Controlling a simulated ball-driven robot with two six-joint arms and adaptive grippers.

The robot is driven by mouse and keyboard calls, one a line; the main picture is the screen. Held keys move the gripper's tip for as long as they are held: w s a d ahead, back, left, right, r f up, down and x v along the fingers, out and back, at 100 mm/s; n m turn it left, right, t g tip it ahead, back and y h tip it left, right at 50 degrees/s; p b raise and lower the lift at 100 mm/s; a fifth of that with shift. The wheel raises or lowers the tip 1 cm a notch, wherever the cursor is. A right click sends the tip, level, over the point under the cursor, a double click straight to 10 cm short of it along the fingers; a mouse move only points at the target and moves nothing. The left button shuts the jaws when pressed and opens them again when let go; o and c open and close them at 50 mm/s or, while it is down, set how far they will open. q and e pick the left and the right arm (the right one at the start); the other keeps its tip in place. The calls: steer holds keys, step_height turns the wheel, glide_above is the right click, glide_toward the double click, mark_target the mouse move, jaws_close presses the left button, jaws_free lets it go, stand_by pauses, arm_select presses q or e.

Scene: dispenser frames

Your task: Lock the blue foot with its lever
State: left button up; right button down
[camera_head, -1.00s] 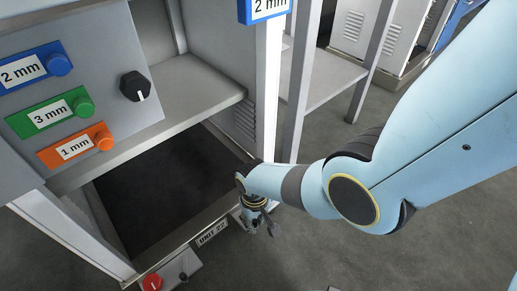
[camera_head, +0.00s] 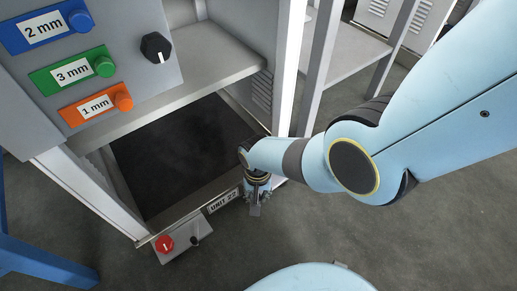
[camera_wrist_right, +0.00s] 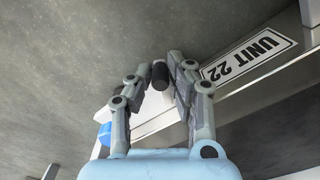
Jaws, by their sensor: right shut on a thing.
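The lever's dark cylindrical grip (camera_wrist_right: 160,75) shows between my right gripper's fingertips (camera_wrist_right: 163,78) in the right wrist view. The right gripper is shut on it. A pale part lies just below the grip between the fingers. A small piece of the blue foot (camera_wrist_right: 104,134) shows to the left of the left finger; the rest is hidden. In the head view my right gripper (camera_head: 256,203) points down at the near right corner of the unit, beside the UNIT 22 label, and hides the foot and lever there. My left gripper is not in view.
The UNIT 22 label (camera_head: 223,202) is on the frame's low front rail. A panel with a black knob (camera_head: 156,47) is above. A blue beam (camera_head: 40,262) stands lower left. Grey floor is clear in front.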

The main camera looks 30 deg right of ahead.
steer(key=shift+a, duration=0.1)
steer(key=c, duration=1.2)
jaws_free()
steer(key=shift+c, duration=0.2)
steer(key=shift+r, duration=0.1)
step_height(320, 180, up, 12)
